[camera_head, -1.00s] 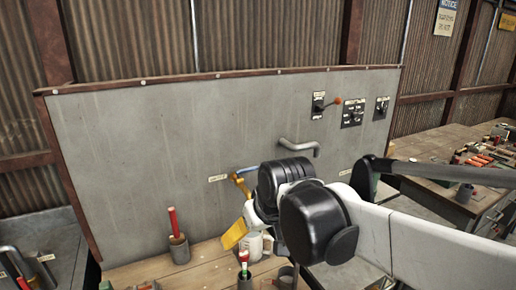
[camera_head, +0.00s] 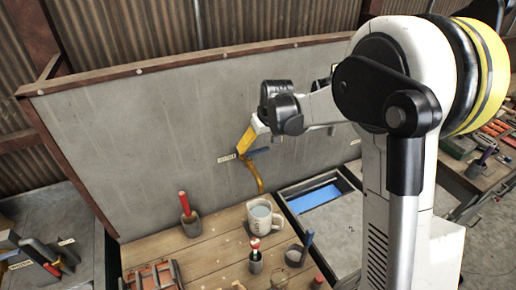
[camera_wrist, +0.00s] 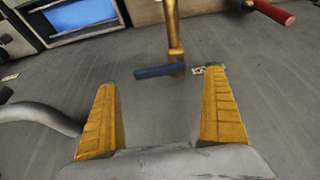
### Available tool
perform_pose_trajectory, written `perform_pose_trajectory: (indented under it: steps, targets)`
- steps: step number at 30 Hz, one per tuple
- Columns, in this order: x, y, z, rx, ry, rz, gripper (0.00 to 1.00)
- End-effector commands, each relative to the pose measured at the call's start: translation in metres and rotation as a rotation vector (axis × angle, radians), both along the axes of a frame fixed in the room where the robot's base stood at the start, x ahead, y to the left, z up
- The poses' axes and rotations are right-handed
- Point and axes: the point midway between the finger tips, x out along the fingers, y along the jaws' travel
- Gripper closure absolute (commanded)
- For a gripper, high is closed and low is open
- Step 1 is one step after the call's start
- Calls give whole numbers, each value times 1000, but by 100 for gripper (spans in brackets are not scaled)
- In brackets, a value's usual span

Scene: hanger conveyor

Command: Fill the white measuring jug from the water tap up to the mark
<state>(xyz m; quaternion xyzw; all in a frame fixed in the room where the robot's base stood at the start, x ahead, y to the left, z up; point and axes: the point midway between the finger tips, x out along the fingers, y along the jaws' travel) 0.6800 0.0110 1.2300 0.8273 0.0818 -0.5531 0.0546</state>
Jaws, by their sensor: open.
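The white measuring jug (camera_head: 262,221) stands upright on the wooden bench below the brass tap (camera_head: 254,172). Its open top shows a pale bluish surface inside that looks like water; I cannot read its level against a mark. The tap's blue lever (camera_head: 259,152) points sideways to the right in the head view. My gripper (camera_head: 247,143) is up at the tap, away from the jug. In the wrist view my gripper (camera_wrist: 160,79) is open and empty, with the blue lever (camera_wrist: 160,71) showing between its yellow fingertips; I cannot tell if they touch it.
A grey panel (camera_head: 130,150) stands behind the bench. A sink with blue water (camera_head: 315,196) is right of the jug. Pots (camera_head: 192,222) and (camera_head: 256,262) holding red-handled tools stand nearby. A bent grey pipe (camera_wrist: 40,115) runs at left in the wrist view.

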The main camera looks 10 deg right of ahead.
Motion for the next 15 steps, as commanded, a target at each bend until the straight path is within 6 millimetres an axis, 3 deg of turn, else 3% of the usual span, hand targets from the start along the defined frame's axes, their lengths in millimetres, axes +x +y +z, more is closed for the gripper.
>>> perform_pose_trajectory:
  steps: [6, 15]
  targets:
    - [13, 3, -31, 0, 0, -1, 0]
    - [17, 3, -41, 0, 0, -1, 0]
